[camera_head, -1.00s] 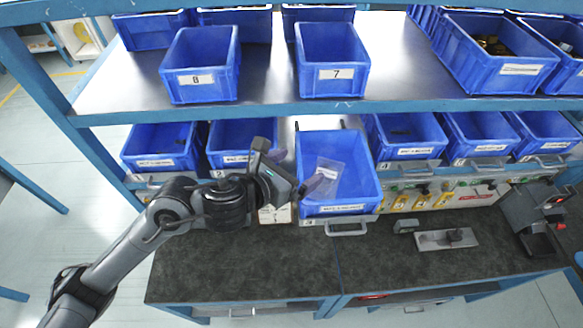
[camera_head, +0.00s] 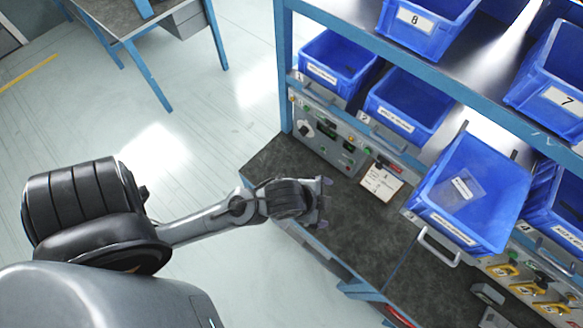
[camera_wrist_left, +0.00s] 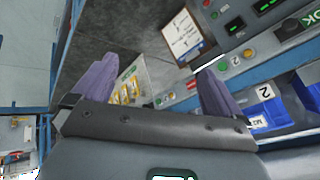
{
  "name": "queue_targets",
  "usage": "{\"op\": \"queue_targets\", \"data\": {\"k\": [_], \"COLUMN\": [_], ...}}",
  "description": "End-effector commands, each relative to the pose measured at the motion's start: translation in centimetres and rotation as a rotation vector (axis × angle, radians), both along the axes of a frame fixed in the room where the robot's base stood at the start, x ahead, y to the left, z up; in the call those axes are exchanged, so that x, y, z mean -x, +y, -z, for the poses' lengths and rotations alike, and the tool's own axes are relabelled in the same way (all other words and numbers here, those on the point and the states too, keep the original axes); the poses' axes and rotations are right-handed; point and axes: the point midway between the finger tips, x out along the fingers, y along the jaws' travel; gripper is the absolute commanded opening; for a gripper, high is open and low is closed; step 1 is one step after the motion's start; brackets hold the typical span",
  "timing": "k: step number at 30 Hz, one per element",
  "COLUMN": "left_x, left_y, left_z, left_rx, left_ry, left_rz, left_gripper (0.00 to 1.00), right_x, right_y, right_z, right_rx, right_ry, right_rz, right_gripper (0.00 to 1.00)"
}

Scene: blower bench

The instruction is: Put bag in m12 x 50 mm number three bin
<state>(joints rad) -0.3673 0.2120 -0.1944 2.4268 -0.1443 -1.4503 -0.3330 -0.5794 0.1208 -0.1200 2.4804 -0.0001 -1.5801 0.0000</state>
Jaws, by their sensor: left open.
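The clear bag (camera_head: 464,192) with a small white label lies inside the pulled-out blue bin (camera_head: 495,170). This bin stands third along the lower shelf row, right of the bin marked 2. The print on its front label is too small to read. My left gripper (camera_head: 323,203) is over the dark bench top, left of that bin and clear of it. In the left wrist view my left gripper (camera_wrist_left: 160,78) shows two purple fingers spread apart with nothing between them. My right gripper is not in view.
Blue bins 1 (camera_head: 340,62) and 2 (camera_head: 410,105) stand left of the third bin. Bins 8 (camera_head: 425,25) and 7 (camera_head: 560,80) are on the upper shelf. A small white card (camera_head: 381,183) lies by the control panel. The dark bench top (camera_head: 350,225) is largely free.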

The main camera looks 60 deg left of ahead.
Motion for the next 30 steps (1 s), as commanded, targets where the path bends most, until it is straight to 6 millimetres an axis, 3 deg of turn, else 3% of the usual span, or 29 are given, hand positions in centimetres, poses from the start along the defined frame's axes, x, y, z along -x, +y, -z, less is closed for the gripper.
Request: {"op": "queue_targets", "data": {"k": [1,3,9,22,26,30], "left_x": [2.2,4.5,8.2,8.6,8.6,8.6], "left_y": [0.7,1.6,2.9,3.0,3.0,3.0], "left_z": [1.3,2.5,4.1,3.9,2.4,-0.5], "left_rx": [0.063,0.129,0.215,0.224,0.223,0.223], "left_ry": [0.075,0.153,0.269,0.280,0.280,0.280], "left_rz": [-0.126,-0.281,-0.526,-0.554,-0.553,-0.552], "left_gripper": [1.00,1.00,1.00,1.00,1.00,1.00], "right_x": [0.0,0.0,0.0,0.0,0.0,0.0], "right_y": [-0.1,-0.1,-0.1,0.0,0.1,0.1], "right_z": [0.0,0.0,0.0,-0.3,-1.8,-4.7], "right_rx": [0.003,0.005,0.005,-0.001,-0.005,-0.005], "right_ry": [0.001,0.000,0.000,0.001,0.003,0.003], "right_rz": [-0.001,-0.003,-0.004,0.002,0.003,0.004], "right_gripper": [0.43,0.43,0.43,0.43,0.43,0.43]}}
